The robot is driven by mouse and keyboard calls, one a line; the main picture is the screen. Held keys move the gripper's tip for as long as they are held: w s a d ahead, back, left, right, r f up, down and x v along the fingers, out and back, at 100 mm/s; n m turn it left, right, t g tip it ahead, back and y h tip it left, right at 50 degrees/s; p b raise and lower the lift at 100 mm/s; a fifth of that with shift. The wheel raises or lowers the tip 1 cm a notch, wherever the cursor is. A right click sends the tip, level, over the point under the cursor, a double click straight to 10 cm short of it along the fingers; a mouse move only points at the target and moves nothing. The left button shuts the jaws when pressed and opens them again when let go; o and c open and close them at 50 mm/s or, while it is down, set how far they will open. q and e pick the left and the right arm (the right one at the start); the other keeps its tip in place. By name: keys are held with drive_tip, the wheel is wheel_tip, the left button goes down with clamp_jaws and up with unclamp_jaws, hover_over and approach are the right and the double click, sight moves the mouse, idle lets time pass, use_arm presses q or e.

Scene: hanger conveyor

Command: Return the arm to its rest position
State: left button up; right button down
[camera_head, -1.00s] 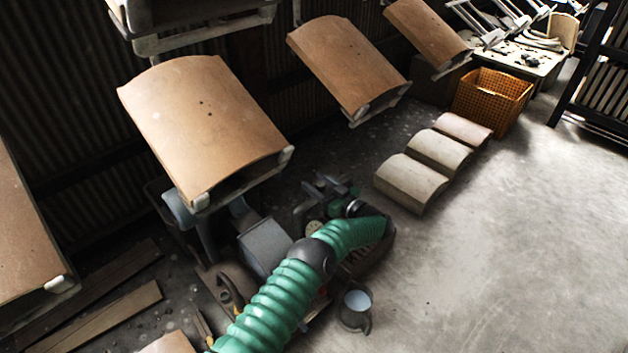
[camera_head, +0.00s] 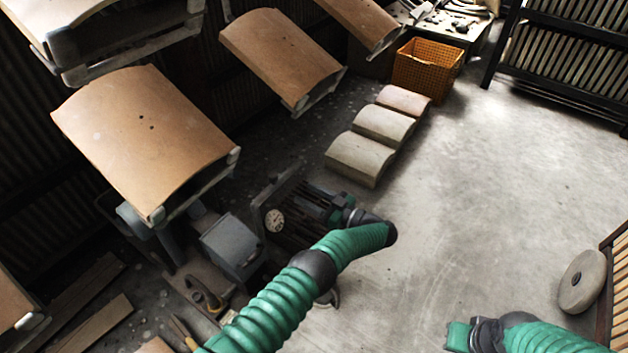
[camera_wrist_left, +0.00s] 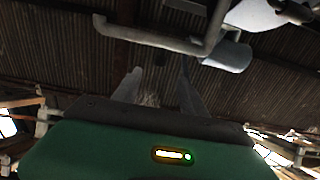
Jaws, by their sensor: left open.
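My left arm (camera_head: 280,300), green and ribbed, comes in from the bottom of the head view and bends at a dark wrist. My left gripper (camera_head: 298,203) points back toward the left, over dark clutter that makes its fingers hard to pick out. In the left wrist view my left gripper (camera_wrist_left: 158,85) has two grey fingers apart with nothing between them. Part of my right arm (camera_head: 540,337) shows at the bottom right; its jaws are not visible. A curved tan tile (camera_head: 150,140) hangs on a conveyor hanger, apart from the gripper.
More tiles hang at the upper left, including one tile (camera_head: 280,55). Curved blocks (camera_head: 362,155) lie on the floor by an orange basket (camera_head: 428,70). A round stone disc (camera_head: 582,281) leans at the right. The concrete floor (camera_head: 480,190) is open.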

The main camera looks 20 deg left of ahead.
use_arm(q)
drive_tip(key=w+d+r+m+t+h+p, duration=0.1)
drive_tip(key=w+d+r+m+t+h, duration=0.55)
drive_tip(key=r, duration=0.25)
drive_tip(key=w+d+r+m+t+h+p, duration=0.2)
drive_tip(key=w+d+r+m+t+h, duration=0.35)
drive_tip(key=d+r+h, duration=0.25)
drive_tip(key=s+a+f+m+g+h+p, duration=0.15)
drive_tip(key=s+a+g, duration=0.3)
drive_tip(key=s, duration=0.95)
drive_tip(key=s+a+f+m+g, duration=0.1)
drive_tip(key=s+a+f+g, duration=0.3)
drive_tip(key=s, duration=1.1)
drive_tip(key=s+a+f+m+g+h, duration=0.15)
drive_tip(key=s+g, duration=0.35)
drive_tip(key=s, duration=0.9)
wheel_tip(320, 180, up, 37)
drive_tip(key=n+p, duration=0.1)
drive_tip(key=p, duration=3.7)
drive_tip(key=shift+a+r, duration=0.15)
drive_tip(key=shift+a, duration=0.15)
